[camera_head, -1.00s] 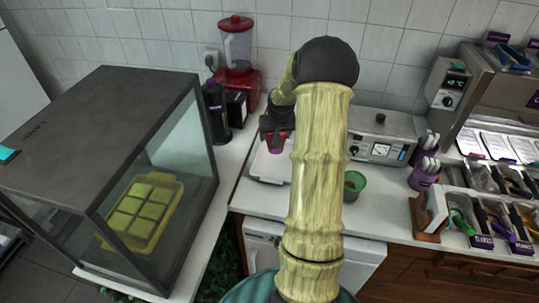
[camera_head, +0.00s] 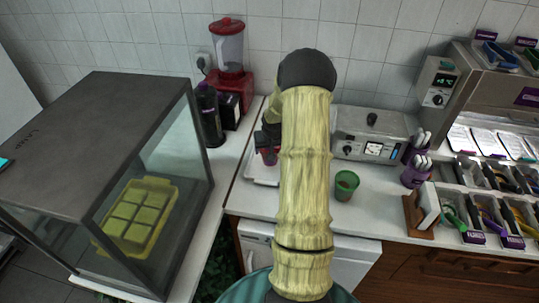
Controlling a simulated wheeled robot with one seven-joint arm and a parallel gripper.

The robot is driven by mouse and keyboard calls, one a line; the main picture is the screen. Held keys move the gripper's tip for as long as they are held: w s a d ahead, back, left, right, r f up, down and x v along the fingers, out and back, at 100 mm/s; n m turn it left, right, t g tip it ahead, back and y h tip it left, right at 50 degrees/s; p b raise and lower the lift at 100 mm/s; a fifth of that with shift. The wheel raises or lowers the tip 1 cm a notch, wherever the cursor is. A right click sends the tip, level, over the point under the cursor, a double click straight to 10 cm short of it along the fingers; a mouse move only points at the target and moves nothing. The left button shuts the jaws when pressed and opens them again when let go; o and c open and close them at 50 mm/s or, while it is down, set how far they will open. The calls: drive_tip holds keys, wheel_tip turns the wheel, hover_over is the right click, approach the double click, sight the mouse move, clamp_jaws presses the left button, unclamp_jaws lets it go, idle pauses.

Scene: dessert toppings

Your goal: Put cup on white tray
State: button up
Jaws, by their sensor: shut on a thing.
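My gripper (camera_head: 267,143) is at the end of my arm, above the white tray, and partly hidden behind the arm. It is shut on a small purple-red cup (camera_head: 269,157), which is held upright at the tray. I cannot tell whether the cup's base touches the tray. The white tray (camera_head: 262,176) lies on the counter left of my arm; its right part is hidden behind the arm.
A green cup (camera_head: 346,185) stands right of my arm, before a grey machine (camera_head: 372,139). A red blender (camera_head: 230,75) and a black bottle (camera_head: 209,115) stand behind left. A glass case (camera_head: 110,170) is at left. Topping bins (camera_head: 500,190) are at right.

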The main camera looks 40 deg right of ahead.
drive_tip(key=shift+f+p, duration=0.3)
drive_tip(key=shift+f, duration=1.5)
drive_tip(key=shift+f, duration=0.15)
drive_tip(key=o, duration=1.1)
drive_tip(key=shift+r, duration=0.2)
drive_tip(key=b+v, duration=0.1)
drive_tip(key=v, duration=1.1)
